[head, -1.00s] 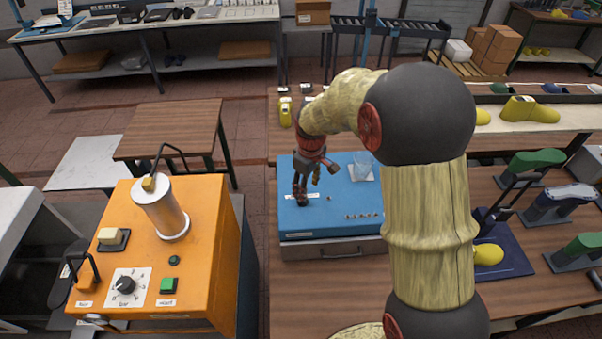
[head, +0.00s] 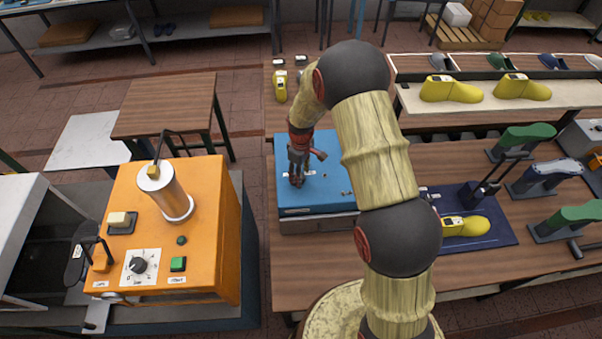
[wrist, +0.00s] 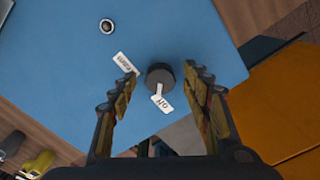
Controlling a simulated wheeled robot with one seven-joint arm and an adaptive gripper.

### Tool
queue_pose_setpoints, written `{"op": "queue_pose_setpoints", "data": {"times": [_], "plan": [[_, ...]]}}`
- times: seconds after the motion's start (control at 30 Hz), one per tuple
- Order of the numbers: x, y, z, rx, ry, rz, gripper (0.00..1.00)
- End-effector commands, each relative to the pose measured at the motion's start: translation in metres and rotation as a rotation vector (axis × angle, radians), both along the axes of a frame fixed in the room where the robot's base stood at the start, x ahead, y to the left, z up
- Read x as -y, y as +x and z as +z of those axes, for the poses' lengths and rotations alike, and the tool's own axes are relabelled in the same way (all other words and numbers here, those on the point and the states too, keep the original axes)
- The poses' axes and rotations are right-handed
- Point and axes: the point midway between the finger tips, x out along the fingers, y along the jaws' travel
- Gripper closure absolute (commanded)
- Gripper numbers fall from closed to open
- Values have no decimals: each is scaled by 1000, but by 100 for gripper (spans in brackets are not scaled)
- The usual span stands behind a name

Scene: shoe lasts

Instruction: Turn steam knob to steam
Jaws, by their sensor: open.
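In the wrist view the steam knob (wrist: 160,76) is a small round dark knob on the blue top of a box (wrist: 205,40). A white mark on it points toward the "OFF" label (wrist: 163,104). The other label (wrist: 125,62), which seems to read "steam", lies on the knob's left. My gripper (wrist: 160,75) is open, with one finger on each side of the knob in the picture; I cannot tell whether either touches it. In the head view my gripper (head: 297,182) points down over the front left of the blue box (head: 325,200) and hides the knob.
A small round metal button (wrist: 106,26) sits on the blue top. An orange machine (head: 205,235) with a silver cylinder stands to the left, across a gap. A blue mat (head: 490,225) with a yellow shoe last (head: 466,226) and stands lie to the right.

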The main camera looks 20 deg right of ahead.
Motion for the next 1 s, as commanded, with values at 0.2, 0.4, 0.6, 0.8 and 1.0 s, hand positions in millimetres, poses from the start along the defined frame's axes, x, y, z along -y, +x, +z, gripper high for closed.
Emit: {"op": "queue_pose_setpoints", "data": {"times": [0.2, 0.4, 0.6, 0.8, 1.0], "plan": [[0, 0, -5, 1, 0, 0, 52], [0, 0, -5, 1, 0, 0, 55], [0, 0, -4, 1, 0, 0, 67], [0, 0, -4, 1, 0, 0, 78], [0, 0, -4, 1, 0, 0, 90]]}}
